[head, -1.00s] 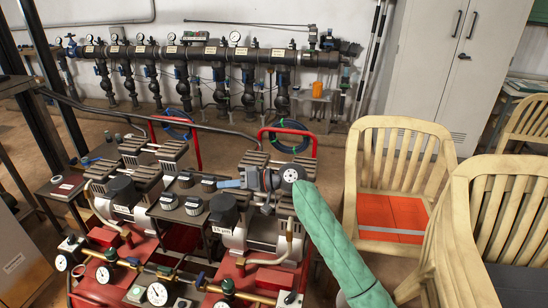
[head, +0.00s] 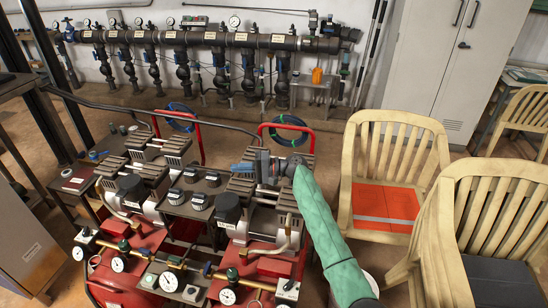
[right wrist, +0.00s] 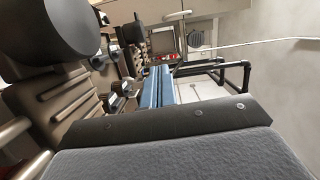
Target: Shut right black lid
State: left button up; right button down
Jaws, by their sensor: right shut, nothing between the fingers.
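A black round cap (head: 229,207) stands upright on the right compressor. I take it as the right black lid, but cannot be sure, and no hinge or gap shows. A similar cap (head: 131,187) is on the left compressor. My right gripper (head: 240,168) is above the right compressor's finned block, behind and slightly right of the right cap, apart from it. Its blue fingers are together and empty, also in the right wrist view (right wrist: 158,88). A large black round cap (right wrist: 58,28) fills that view's upper left; which one is unclear. My left gripper is out of view.
Several small dark-topped items (head: 195,185) stand on the panel between the compressors. A red handle (head: 287,127) rises behind. Gauges and brass valves (head: 172,278) line the front.

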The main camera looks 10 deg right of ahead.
jog(key=w+f+m+p, duration=0.1)
jog(key=w+d+m+p, duration=0.1)
jog(key=w, duration=0.1)
jog(key=w+f+m+y+p, duration=0.1)
jog(key=m, duration=0.1)
jog(key=shift+w+d+f+t+p, duration=0.15)
jog(key=shift+d+f+t+p, duration=0.15)
jog(key=shift+d+p, duration=0.1)
jog(key=shift+w+d+f+b, duration=0.25)
jog(key=shift+w+b, duration=0.2)
jog(key=shift+w, duration=0.1)
jog(key=shift+w+d+f+b, duration=0.2)
jog(key=shift+w+b, duration=0.25)
jog(key=shift+w, duration=0.05)
jog(key=shift+w+d+f+b, duration=0.1)
jog(key=shift+w+d+b, duration=0.15)
jog(key=shift+w+b, duration=0.05)
jog(key=s+d+b, duration=0.1)
jog(key=d+b, duration=0.2)
jog(key=d, duration=0.6)
jog(key=shift+s+d+f, duration=0.15)
jog(key=shift+s+d, duration=0.1)
jog(key=shift+s, duration=0.1)
